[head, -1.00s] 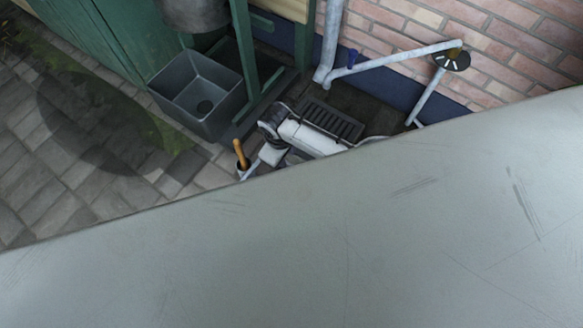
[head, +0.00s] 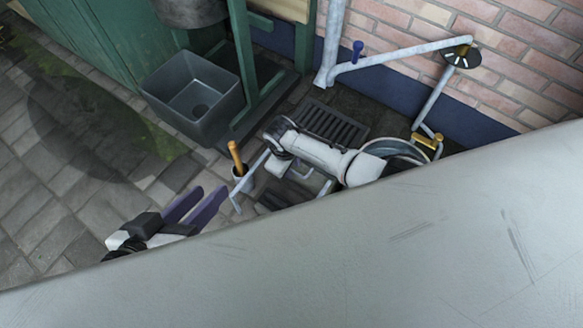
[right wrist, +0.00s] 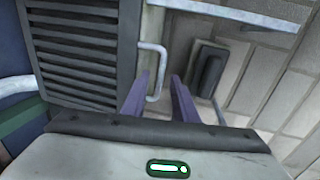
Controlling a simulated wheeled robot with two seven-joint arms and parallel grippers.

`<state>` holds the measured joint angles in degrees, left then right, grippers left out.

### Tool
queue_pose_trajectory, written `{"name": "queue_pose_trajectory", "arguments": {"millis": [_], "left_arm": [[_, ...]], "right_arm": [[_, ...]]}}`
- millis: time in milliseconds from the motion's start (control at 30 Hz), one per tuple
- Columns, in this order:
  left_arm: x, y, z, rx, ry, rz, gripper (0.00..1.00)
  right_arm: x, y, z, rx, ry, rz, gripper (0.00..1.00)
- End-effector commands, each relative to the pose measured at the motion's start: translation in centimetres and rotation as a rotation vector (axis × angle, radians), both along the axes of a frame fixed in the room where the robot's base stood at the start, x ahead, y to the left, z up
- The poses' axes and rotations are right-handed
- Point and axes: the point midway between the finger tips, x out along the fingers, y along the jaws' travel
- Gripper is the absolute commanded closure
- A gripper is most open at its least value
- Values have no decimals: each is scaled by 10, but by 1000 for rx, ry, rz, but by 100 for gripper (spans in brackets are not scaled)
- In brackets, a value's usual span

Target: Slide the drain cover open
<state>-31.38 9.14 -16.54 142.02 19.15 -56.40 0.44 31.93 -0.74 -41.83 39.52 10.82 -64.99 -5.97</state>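A dark slatted cover (right wrist: 78,55) fills the upper left of the right wrist view. A pale bar handle (right wrist: 161,72) stands at its right edge. My right gripper (right wrist: 160,74) is open, and the handle appears between its purple fingers; I cannot tell the depth or any touch. In the head view the white right arm reaches over the drain, its fingers hidden. A slatted grate (head: 332,123) lies behind it; I cannot tell whether it is the same cover. My left gripper (head: 210,190) is open and empty over the paving.
A grey square tub (head: 195,95) stands beside the green wooden frame. A wooden-handled tool (head: 236,158) stands left of the drain. A pale pipe (head: 400,60) runs along the brick wall. A large grey surface (head: 350,260) blocks the lower head view. The left paving is clear.

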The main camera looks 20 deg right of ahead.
Motion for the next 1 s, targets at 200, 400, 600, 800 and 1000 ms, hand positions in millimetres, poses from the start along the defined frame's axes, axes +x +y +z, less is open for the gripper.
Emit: {"name": "queue_pose_trajectory", "arguments": {"millis": [200,400,600,800,1000], "left_arm": [[0,0,0,0,0,0,69],[0,0,0,1,-1,0,69],[0,0,0,1,-1,0,69],[0,0,0,2,0,1,69],[0,1,0,2,0,1,69]], "right_arm": [[0,0,1,1,-1,0,84],[0,0,1,0,0,0,100],[0,0,1,0,0,0,100],[0,0,1,0,0,0,100],[0,0,0,0,0,-1,100]]}}
